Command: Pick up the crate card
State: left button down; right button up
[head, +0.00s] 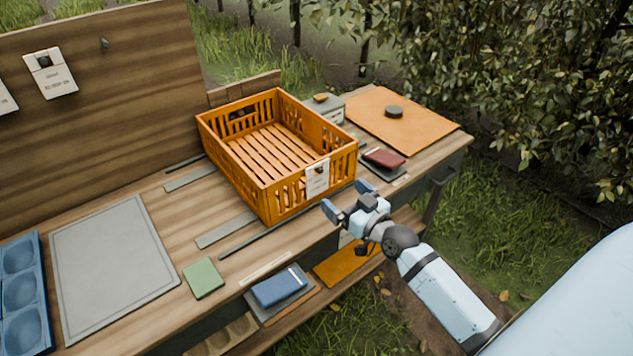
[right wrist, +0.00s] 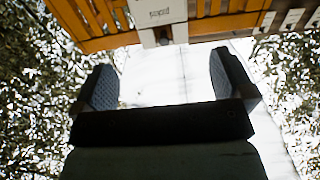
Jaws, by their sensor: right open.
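A white crate card (head: 317,177) with a dark clip or mark hangs on the near right wall of the orange crate (head: 262,199). In the right wrist view the card (right wrist: 158,12) shows at the top, in front of the orange slats (right wrist: 218,8). My right gripper (head: 348,200) is open and empty, just in front of and below the card, apart from it. In the right wrist view its two fingertips (right wrist: 161,70) stand wide apart below the card. My left gripper is not in view.
The empty crate stands on a wooden bench (head: 150,205). A red block (head: 384,158) lies right of it, an orange board (head: 395,118) with a dark disc behind. A green block (head: 203,278), a blue block (head: 279,287) and a grey mat (head: 112,262) lie left. Other cards (head: 50,73) hang on the back panel.

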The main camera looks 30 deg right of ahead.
jog(key=shift+w+a+f, duration=0.1)
jog(key=shift+w+a, duration=0.05)
jog(key=shift+w, duration=1.3)
jog(key=shift+w+a+f, duration=0.1)
jog(key=shift+w+a, duration=0.05)
jog(key=shift+w, duration=1.25)
jog(key=shift+w+a+f, duration=0.1)
jog(key=shift+w+a, duration=0.05)
jog(key=shift+w, duration=1.3)
jog(key=c, duration=0.9)
jog(key=shift+r, duration=0.15)
send_near(318, 177)
jog(key=s, duration=0.6)
jog(key=s+d, duration=0.1)
jog(key=s, duration=0.2)
jog(key=shift+s+r, duration=0.2)
jog(key=shift+r, duration=0.1)
